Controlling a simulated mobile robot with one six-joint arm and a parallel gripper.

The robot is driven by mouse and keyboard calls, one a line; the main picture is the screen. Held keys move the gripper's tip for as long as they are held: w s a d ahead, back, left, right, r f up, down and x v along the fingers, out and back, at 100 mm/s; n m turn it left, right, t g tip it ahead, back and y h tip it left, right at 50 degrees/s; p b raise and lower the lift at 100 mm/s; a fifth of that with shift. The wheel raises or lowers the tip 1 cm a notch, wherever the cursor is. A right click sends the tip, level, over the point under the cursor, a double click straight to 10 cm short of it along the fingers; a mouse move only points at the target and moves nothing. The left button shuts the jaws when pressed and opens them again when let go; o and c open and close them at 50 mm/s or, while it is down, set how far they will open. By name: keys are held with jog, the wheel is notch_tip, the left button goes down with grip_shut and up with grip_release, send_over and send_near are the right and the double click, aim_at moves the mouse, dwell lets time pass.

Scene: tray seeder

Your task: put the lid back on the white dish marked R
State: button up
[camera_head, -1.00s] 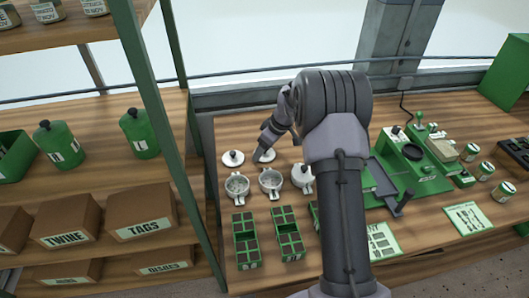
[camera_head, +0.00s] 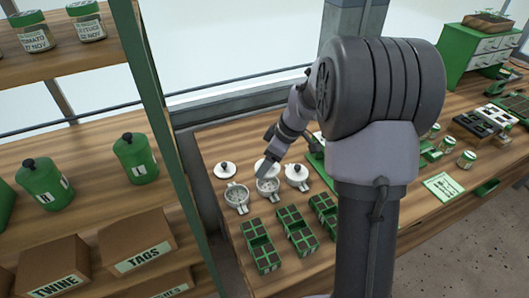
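Three small white dishes stand on the wooden bench: an open left dish (camera_head: 237,198), an open middle dish (camera_head: 268,188) and a right dish (camera_head: 297,176) with its lid on. Their letters are too small to read, so I cannot tell which is marked R. A loose white lid with a dark knob (camera_head: 225,170) lies behind the left dish. A second white lid (camera_head: 269,163) shows behind my gripper, partly hidden by it. My gripper (camera_head: 262,172) points down at the back rim of the middle dish. I cannot tell whether its fingers are open or touch anything.
Green seed trays (camera_head: 299,236) stand in front of the dishes. A green shelf post (camera_head: 160,120) rises left of the bench, beside shelves with canisters and boxes. My arm hides the bench middle. Small jars (camera_head: 467,160) and a card (camera_head: 443,186) lie to the right.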

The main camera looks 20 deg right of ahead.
jog(key=shift+d+f, duration=0.15)
jog(key=shift+f, duration=0.2)
notch_tip(320, 180, down, 5)
jog(key=b, duration=0.4)
jog(key=shift+w+d+f, duration=0.1)
jog(key=shift+f, duration=0.2)
jog(key=shift+f+b, duration=0.2)
jog(key=shift+b, duration=1.1)
dwell(0.8)
dwell(0.3)
jog(key=o, duration=1.4)
jog(key=shift+o, duration=0.6)
jog(key=shift+r, duration=0.1)
